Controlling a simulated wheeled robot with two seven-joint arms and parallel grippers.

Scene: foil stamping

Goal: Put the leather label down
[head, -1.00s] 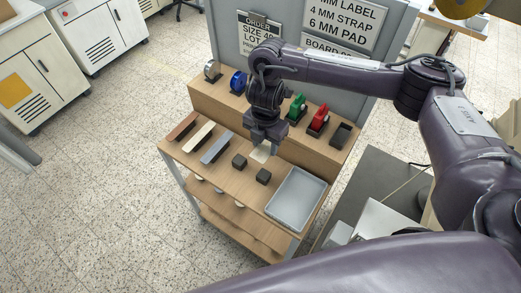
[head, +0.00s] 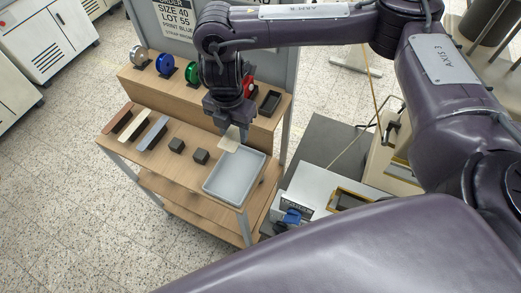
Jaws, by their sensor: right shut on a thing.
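The leather label is a small cream, flat piece (head: 229,143). It hangs below my right gripper (head: 231,130), which is shut on it. The label is over the back left corner of a grey tray (head: 207,190) on the front of the wooden bench. I cannot tell whether it touches anything beneath. The gripper hides the label's upper part. My left gripper is not in view.
Two dark blocks (head: 201,156) sit left of the tray. Brown, cream and grey-blue bars (head: 152,134) lie further left. Foil rolls, including a blue one (head: 165,64), and a black bin (head: 270,101) stand on the raised back shelf. A machine (head: 292,216) is at right.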

